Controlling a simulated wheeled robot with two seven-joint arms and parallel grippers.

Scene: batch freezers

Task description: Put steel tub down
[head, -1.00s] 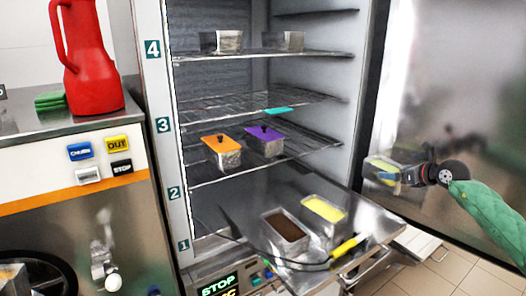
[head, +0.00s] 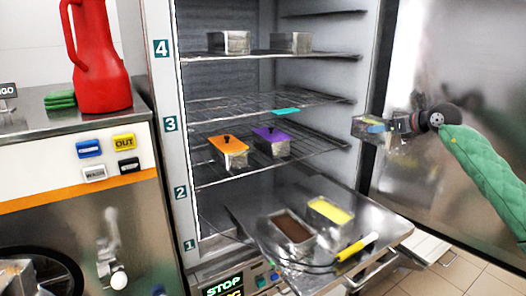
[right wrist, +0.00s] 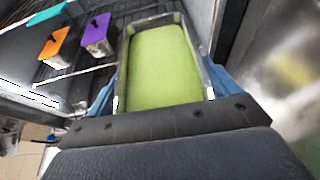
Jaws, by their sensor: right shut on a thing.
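My right gripper (head: 388,125) is shut on a steel tub (head: 372,132) and holds it in the air in front of the open freezer door. In the right wrist view the steel tub (right wrist: 205,78) is filled with a smooth green mass, and blue finger pads press its two sides. In the head view its contents are barely visible. The tub is right of the freezer shelves, clear of them and above the steel worktop (head: 378,215). My left gripper is not in view.
The worktop carries a brown-filled tub (head: 293,230), a yellow-filled tub (head: 330,212) and a yellow-handled tool (head: 357,247). Orange-lidded (head: 230,155) and purple-lidded (head: 271,144) tubs stand on a wire shelf. Two tubs stand on the top shelf. The open door (head: 450,70) bounds the right.

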